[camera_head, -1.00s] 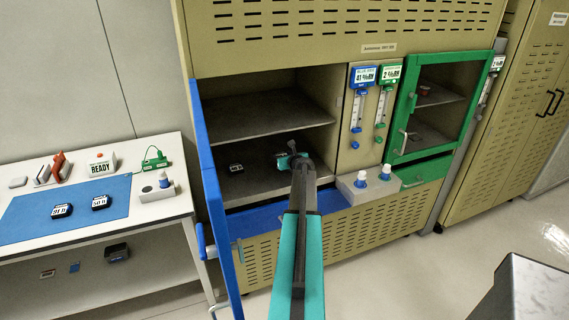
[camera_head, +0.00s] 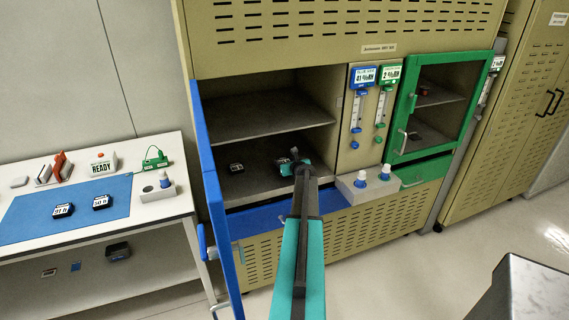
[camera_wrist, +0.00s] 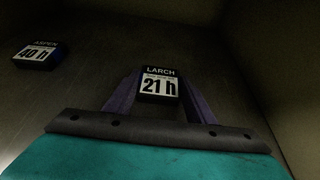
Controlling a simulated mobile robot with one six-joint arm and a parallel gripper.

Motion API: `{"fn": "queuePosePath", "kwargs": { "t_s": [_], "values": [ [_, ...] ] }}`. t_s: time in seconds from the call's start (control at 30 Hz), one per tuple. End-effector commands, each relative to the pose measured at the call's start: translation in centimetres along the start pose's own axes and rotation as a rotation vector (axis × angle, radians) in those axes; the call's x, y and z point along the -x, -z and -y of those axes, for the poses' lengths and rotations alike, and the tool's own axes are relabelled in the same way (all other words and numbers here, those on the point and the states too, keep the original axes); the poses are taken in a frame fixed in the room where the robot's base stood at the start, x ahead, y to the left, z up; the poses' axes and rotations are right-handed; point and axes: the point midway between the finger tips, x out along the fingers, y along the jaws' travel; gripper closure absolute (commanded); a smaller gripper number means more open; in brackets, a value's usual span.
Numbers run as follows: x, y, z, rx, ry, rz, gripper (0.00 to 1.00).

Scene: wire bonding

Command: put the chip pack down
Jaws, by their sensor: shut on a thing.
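My gripper (camera_wrist: 160,98) is inside the open blue-doored cabinet, over its lower shelf. Its two fingers are shut on a small dark pack labelled LARCH, 21 h (camera_wrist: 159,86), one finger on each side. In the head view my gripper (camera_head: 296,158) is small and the held pack is mostly hidden by it. The pack looks level and low over the lower shelf (camera_head: 262,183); I cannot tell whether it touches. A second dark pack, labelled ASPEN, 40 h (camera_wrist: 36,55), sits on the shelf to the left, apart from the held one; it also shows in the head view (camera_head: 236,167).
The open blue door (camera_head: 213,190) stands to the left of my arm. An upper shelf (camera_head: 262,122) lies above my gripper. Two packs (camera_head: 62,210) (camera_head: 100,202) lie on the blue mat (camera_head: 30,218) on the left bench. A green-framed cabinet (camera_head: 447,100) is shut.

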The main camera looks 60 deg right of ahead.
Motion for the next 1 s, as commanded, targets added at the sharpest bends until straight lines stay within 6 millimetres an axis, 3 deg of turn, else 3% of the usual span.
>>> {"fn": "queuePosePath", "kwargs": {
  "t_s": [0.23,0.27,0.37,0.77,1.0],
  "values": [
    [-0.1,0.3,0.0,0.000,0.000,0.000,0.73],
    [-0.1,0.2,0.0,0.000,0.000,0.000,0.45],
    [-0.1,0.2,0.0,0.000,0.000,0.000,0.32],
    [0.0,-0.1,0.0,0.000,0.000,0.000,0.32],
    [1.3,0.0,-0.1,0.000,0.001,0.001,0.32]
  ]
}}
